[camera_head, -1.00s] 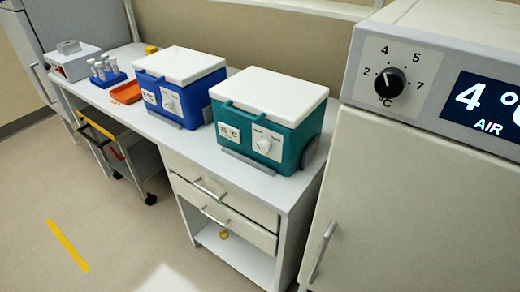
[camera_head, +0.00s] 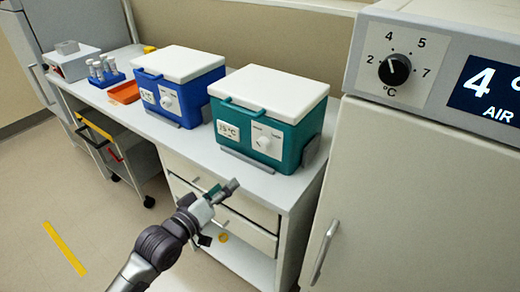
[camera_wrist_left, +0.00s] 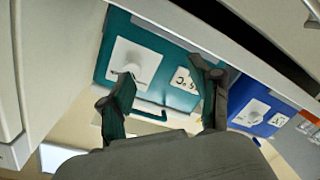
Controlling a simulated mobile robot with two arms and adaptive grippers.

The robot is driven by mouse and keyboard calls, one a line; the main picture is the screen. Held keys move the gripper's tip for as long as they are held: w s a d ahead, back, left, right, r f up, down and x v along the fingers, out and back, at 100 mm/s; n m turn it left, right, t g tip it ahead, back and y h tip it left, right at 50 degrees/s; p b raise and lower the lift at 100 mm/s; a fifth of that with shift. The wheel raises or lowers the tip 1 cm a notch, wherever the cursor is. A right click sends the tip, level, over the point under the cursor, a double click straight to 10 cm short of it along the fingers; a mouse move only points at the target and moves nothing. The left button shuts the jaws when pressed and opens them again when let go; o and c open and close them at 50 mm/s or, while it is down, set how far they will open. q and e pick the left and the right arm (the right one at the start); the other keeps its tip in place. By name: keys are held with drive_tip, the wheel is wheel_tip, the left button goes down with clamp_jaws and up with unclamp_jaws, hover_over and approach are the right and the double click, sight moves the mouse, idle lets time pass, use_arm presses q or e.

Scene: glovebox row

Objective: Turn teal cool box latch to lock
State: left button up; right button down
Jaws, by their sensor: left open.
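The teal cool box (camera_head: 292,152) with a white lid stands on the bench top. Its white latch knob (camera_head: 263,143) sits on a white plate on the front, right of a temperature label. My left gripper (camera_head: 226,191) is below and in front of the box, apart from it. In the left wrist view, the open, empty gripper (camera_wrist_left: 163,72) points at the teal front (camera_wrist_left: 165,42). The latch knob (camera_wrist_left: 131,69) shows near the left fingertip, which partly overlaps its plate; contact cannot be told. My right gripper is not in view.
A blue cool box (camera_head: 189,103) with a similar knob stands left of the teal one. An orange tray (camera_head: 124,93) and a tube rack (camera_head: 105,78) lie further left. Drawers (camera_head: 235,222) are below the bench. A tall cabinet (camera_head: 415,190) stands close on the right.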

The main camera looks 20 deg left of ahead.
sight(260, 147)
use_arm(q)
wheel_tip(260, 147, up, 6)
drive_tip(key=d+t+h, duration=0.1)
drive_tip(key=d, duration=0.1)
drive_tip(key=p+x, duration=0.1)
drive_tip(key=x, duration=1.1)
drive_tip(key=shift+w+d+f, duration=0.1)
drive_tip(key=shift+w+d, duration=0.1)
drive_tip(key=shift+d, duration=0.05)
drive_tip(key=c, duration=1.1)
drive_tip(key=shift+c, duration=0.2)
